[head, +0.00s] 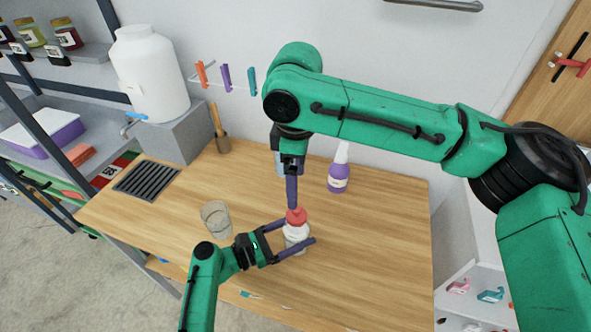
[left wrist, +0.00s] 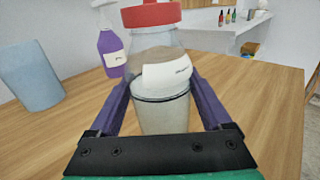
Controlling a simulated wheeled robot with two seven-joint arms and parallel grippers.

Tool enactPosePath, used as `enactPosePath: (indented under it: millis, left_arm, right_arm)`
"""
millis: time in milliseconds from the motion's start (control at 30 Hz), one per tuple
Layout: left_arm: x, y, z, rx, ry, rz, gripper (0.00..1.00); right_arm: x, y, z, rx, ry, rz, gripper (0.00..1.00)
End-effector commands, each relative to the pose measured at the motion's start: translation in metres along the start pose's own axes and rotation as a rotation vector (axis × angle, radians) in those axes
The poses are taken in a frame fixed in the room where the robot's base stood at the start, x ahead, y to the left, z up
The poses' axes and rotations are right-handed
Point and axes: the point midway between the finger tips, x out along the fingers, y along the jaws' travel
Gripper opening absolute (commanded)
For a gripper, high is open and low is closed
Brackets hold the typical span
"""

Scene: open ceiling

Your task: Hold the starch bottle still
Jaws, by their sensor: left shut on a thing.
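The starch bottle (head: 296,234) stands upright on the wooden table, clear with whitish contents, a white label and a red cap. In the left wrist view the bottle (left wrist: 162,110) fills the middle, with its red cap (left wrist: 150,13) at the top edge. My left gripper (head: 299,232) is shut on the bottle's body, one purple finger on each side. My right gripper (head: 292,192) points down from above with its tips at the red cap. Its fingers overlap in the head view, so I cannot tell whether they grip the cap.
A purple spray bottle (head: 338,178) stands behind the starch bottle. A clear glass (head: 216,220) stands to the left, near my left arm. A pale blue cup (left wrist: 30,75) shows in the left wrist view. A dark grate (head: 147,180) lies at the table's left. The table's right side is clear.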

Motion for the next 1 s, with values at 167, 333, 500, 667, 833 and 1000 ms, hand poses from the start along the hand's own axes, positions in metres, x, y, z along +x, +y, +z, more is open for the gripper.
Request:
enactPosePath:
  millis: [167,333,500,667,833,1000]
  left_arm:
    - [0.000,0.000,0.000,0.000,0.000,0.000,0.04]
    - [0.000,0.000,0.000,0.000,0.000,0.000,0.04]
    - [0.000,0.000,0.000,0.000,0.000,0.000,0.04]
    - [0.000,0.000,0.000,0.000,0.000,0.000,0.04]
    - [0.000,0.000,0.000,0.000,0.000,0.000,0.04]
    - [0.000,0.000,0.000,0.001,0.000,0.000,0.04]
  right_arm:
    - [0.044,0.000,0.001,0.000,-0.002,-0.003,0.95]
    - [0.080,0.000,0.000,0.001,0.000,0.000,0.95]
    - [0.098,0.001,0.000,0.001,0.002,0.002,0.95]
    - [0.100,0.001,0.000,0.001,0.002,0.002,0.95]
    - [0.100,0.001,0.000,0.001,0.002,0.002,0.65]
    - [0.100,0.001,0.000,0.001,0.002,0.003,0.09]
